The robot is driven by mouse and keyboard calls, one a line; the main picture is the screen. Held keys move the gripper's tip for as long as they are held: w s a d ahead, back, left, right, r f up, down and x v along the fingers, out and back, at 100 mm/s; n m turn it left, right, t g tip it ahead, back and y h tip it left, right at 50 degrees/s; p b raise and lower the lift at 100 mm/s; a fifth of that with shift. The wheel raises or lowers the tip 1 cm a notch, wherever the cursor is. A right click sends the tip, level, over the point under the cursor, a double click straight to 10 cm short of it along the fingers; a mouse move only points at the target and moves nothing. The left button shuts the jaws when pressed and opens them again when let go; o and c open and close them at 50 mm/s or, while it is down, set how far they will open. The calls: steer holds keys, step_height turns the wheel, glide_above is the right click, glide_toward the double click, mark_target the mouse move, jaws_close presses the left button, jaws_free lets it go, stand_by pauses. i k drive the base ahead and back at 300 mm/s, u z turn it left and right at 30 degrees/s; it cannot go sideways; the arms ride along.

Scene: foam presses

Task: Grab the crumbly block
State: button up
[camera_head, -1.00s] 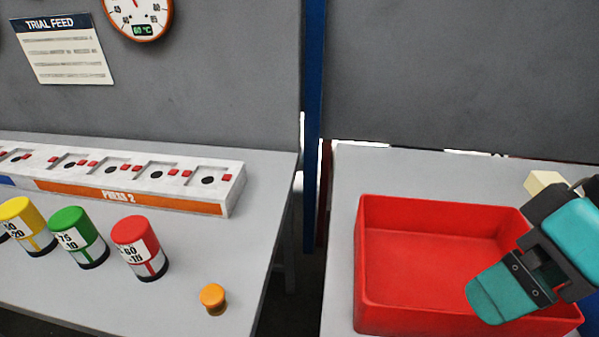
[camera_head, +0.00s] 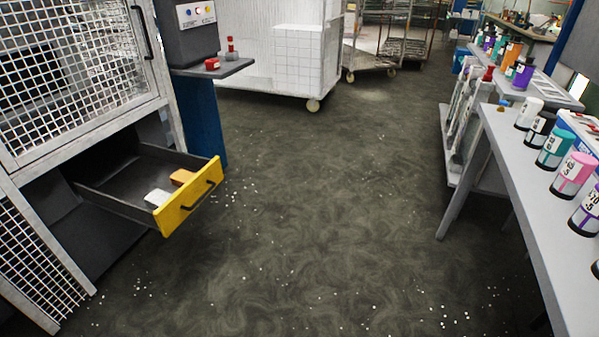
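An open drawer (camera_head: 118,207) with a yellow front (camera_head: 174,217) sticks out low from a mesh-fronted machine on the left. Inside it lie an orange block (camera_head: 182,176) and a white block (camera_head: 157,197), side by side near the front. I cannot tell from this view whether either one is crumbly. My gripper is not in view now.
A mesh-doored cabinet (camera_head: 75,75) stands on the left. A small shelf (camera_head: 222,70) holds a red item (camera_head: 212,64). A white cart (camera_head: 270,45) stands at the back. A bench (camera_head: 545,200) with several canisters is on the right. The speckled floor (camera_head: 330,200) between is clear.

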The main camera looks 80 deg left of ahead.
mark_target(153, 200)
steer(key=u, duration=0.55)
steer(key=k, duration=1)
steer(key=u, duration=2.8)
steer(key=i, duration=2.3)
steer(key=z, duration=0.25)
